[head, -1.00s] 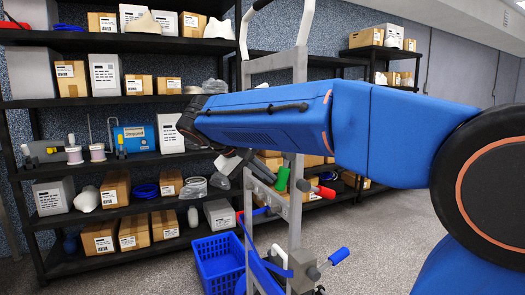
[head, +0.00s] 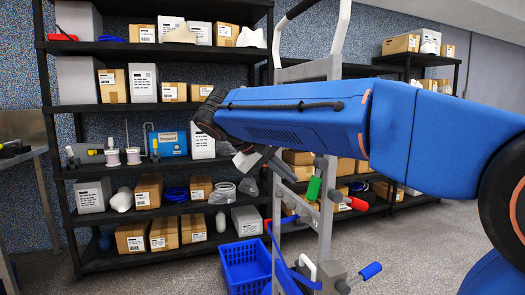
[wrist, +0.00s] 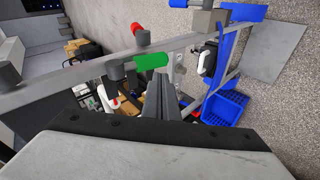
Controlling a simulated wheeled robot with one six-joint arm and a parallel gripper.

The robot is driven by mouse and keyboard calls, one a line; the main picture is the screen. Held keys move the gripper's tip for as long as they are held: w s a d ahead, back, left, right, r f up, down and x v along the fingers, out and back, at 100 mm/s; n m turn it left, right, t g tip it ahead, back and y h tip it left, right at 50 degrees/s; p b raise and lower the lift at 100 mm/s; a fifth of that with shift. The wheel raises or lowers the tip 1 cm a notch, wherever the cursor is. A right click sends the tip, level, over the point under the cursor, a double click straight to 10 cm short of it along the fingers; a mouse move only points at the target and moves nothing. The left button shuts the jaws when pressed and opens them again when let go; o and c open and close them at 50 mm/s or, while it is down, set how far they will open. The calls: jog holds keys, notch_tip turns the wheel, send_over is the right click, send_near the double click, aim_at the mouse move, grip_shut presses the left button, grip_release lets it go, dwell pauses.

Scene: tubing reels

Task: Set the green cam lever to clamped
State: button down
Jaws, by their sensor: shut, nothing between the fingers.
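The green cam lever (head: 314,189) sits on the upright grey metal frame, with its grip tilted slightly from vertical in the head view. In the wrist view its green grip (wrist: 151,61) juts out sideways from a grey pivot on a rail. My gripper (wrist: 166,92) is shut and empty, just below the green grip in the wrist view. In the head view my gripper (head: 268,163) is just left of and above the lever, partly hidden by my arm. I cannot tell whether they touch.
The metal frame (head: 327,225) also carries a red-gripped lever (head: 356,203) and a blue-gripped lever (head: 371,271). A blue basket (head: 246,262) stands on the floor beside it. Shelves (head: 160,105) with boxes and reels stand behind. Floor is open at right.

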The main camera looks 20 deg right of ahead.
jog(key=v, duration=1.2)
jog(key=shift+r, duration=0.15)
jog(key=shift+s, duration=0.1)
jog(key=s+d+f+n+y, duration=0.15)
jog(key=s+d+f, duration=0.25)
jog(key=f, duration=0.4)
jog(key=s+d+f+n+y, duration=0.1)
jog(key=s+d+f+y, duration=0.3)
jog(key=f, duration=0.4)
jog(key=s+f+m+t+y, duration=0.1)
jog(key=s+f+y, duration=0.1)
jog(key=s+f, duration=0.4)
jog(key=s+f+t+y, duration=0.1)
jog(key=s+f, duration=0.5)
jog(key=f, duration=0.8)
jog(key=shift+s+a+m+y, duration=0.3)
jog(key=shift+m+y, duration=0.05)
jog(key=shift+y, duration=0.2)
